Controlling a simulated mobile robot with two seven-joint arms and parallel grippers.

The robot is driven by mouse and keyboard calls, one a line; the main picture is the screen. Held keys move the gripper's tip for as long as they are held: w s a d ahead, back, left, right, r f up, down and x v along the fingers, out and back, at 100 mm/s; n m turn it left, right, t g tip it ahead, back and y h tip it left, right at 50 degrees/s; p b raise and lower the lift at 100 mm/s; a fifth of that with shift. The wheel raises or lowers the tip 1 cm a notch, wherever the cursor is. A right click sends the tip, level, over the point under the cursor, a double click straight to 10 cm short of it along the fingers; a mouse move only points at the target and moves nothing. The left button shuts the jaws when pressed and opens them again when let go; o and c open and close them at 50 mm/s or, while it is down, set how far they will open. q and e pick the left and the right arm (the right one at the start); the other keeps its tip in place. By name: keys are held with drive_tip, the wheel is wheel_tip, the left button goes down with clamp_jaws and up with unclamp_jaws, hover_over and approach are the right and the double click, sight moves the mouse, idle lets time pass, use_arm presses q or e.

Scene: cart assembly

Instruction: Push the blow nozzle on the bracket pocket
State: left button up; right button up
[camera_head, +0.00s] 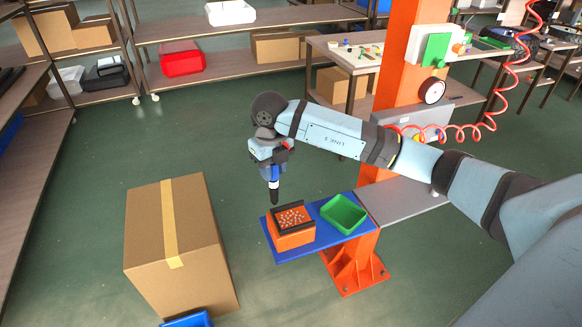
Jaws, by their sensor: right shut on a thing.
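My right gripper (272,172) hangs fingers-down above the blue shelf plate. It is shut on a small blue and black tool (274,185), whose dark end points down; I cannot tell from its shape whether it is the blow nozzle. The orange column (398,72) carries a white plate with a green block (437,49). I cannot clearly make out the bracket pocket. My left gripper is not in view.
An orange bin (293,239) with small parts and a green tray (344,213) stand on the blue plate (283,257). A large cardboard box (170,235) stands on the floor at left. A workbench (345,50) with small parts is behind the column. Open floor lies behind the gripper.

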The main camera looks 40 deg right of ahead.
drive_tip(key=d+f+m, duration=0.1)
drive_tip(key=m, duration=0.3)
drive_tip(key=d+f+m+p, duration=0.1)
drive_tip(key=d+m, duration=0.1)
drive_tip(key=m, duration=0.3)
drive_tip(key=d+f+m, duration=0.1)
drive_tip(key=m, duration=0.3)
drive_tip(key=shift+w+d+f+m+p, duration=0.25)
drive_tip(key=shift+d+m+p, duration=0.05)
drive_tip(key=shift+d+p, duration=0.1)
drive_tip(key=shift+d+f+m, duration=0.25)
drive_tip(key=shift+m, duration=0.45)
drive_tip(key=shift+d+f+m, duration=0.2)
drive_tip(key=shift+m, duration=0.5)
drive_tip(key=shift+r, duration=0.1)
wheel_tip(320, 180, down, 6)
drive_tip(key=b, duration=0.3)
